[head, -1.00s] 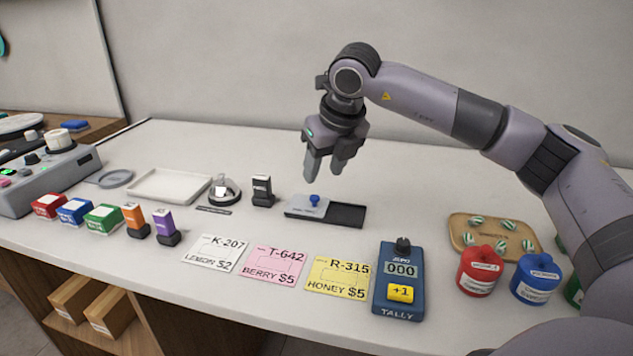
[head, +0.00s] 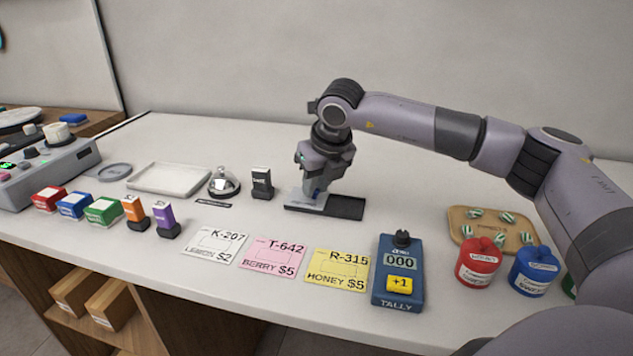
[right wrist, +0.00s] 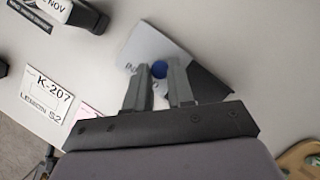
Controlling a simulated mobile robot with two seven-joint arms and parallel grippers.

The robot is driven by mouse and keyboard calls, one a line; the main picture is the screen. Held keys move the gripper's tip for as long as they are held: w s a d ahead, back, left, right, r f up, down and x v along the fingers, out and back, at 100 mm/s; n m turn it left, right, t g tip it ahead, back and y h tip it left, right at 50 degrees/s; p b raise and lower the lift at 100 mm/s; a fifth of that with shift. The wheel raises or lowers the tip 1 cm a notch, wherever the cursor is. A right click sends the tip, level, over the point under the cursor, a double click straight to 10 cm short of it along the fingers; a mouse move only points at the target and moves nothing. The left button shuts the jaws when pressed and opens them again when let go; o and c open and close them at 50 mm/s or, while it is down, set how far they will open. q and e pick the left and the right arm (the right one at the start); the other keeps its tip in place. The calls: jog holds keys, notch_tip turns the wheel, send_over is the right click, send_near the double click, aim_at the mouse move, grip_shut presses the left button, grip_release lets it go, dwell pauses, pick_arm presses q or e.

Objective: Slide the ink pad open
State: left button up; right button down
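The ink pad sits at the middle of the counter, with a grey sliding lid (head: 300,198) over its left part and a dark pad (head: 346,207) bare on the right. A round blue knob (right wrist: 159,68) stands on the lid. My right gripper (head: 316,192) points down over the lid, its fingers on either side of the knob. In the right wrist view the knob fills the narrow gap between the fingertips (right wrist: 160,66), and the gripper looks shut on it. The fingers partly hide the knob and lid in the head view.
A black stamp (head: 262,184) and a bell (head: 223,183) stand to the left of the pad. Price cards (head: 273,257) and a blue tally counter (head: 398,272) lie in front. A wooden tray (head: 490,228) and jars (head: 479,262) are right. The counter behind is clear.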

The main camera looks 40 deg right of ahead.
jog(key=s+d+b, duration=0.1)
jog(key=s+d, duration=0.2)
jog(key=s, duration=0.1)
jog(key=shift+s+d+f+b, duration=0.1)
jog(key=shift+s+d+b, duration=0.1)
jog(key=shift+d+b, duration=0.2)
jog(key=shift+s+d, duration=0.3)
jog(key=shift+s, duration=0.1)
jog(key=c, duration=1)
grip_release()
jog(key=shift+v, duration=3.7)
